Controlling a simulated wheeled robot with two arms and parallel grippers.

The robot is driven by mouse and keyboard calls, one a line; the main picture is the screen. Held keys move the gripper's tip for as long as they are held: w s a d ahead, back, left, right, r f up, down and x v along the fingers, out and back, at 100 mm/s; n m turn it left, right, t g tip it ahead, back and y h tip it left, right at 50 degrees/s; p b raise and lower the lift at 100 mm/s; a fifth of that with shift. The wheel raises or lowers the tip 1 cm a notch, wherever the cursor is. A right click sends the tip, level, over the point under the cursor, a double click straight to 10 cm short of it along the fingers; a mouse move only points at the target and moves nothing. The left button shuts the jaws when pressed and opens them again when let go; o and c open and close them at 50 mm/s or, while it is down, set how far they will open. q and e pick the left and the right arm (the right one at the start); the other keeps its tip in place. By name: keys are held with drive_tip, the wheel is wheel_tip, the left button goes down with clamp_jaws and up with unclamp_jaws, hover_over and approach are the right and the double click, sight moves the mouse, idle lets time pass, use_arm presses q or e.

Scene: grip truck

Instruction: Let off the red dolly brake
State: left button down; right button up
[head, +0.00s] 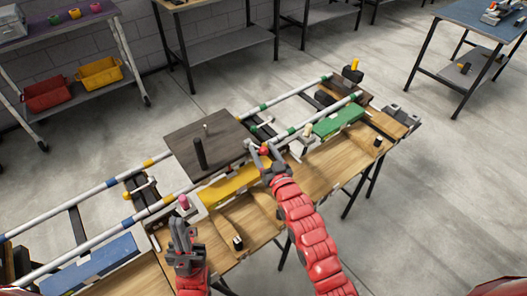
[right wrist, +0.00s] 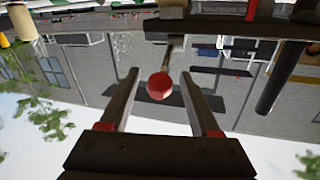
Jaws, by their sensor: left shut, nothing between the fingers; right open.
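The red ball knob of the brake (head: 264,149) sits at the right front edge of the dark dolly platform (head: 190,132), which rides on the white rails. In the right wrist view the red knob (right wrist: 161,86) lies between the two fingers, on a thin stem, with gaps on both sides. My right gripper (head: 261,156) is open around the knob and does not appear to touch it. My left gripper (head: 181,228) is shut and empty, above the wooden bench (head: 318,172) at the front, left of the right arm.
Other knobs stand along the track: a pink one (head: 184,202), a cream one (head: 307,130) and a yellow one (head: 355,64). A black post (head: 199,154) rises from the platform. Yellow (head: 236,185), green (head: 338,119) and blue (head: 92,266) panels line the front rail.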

clamp_jaws()
idle(0.3)
drive_tip(key=shift+f, duration=0.1)
idle(1.0)
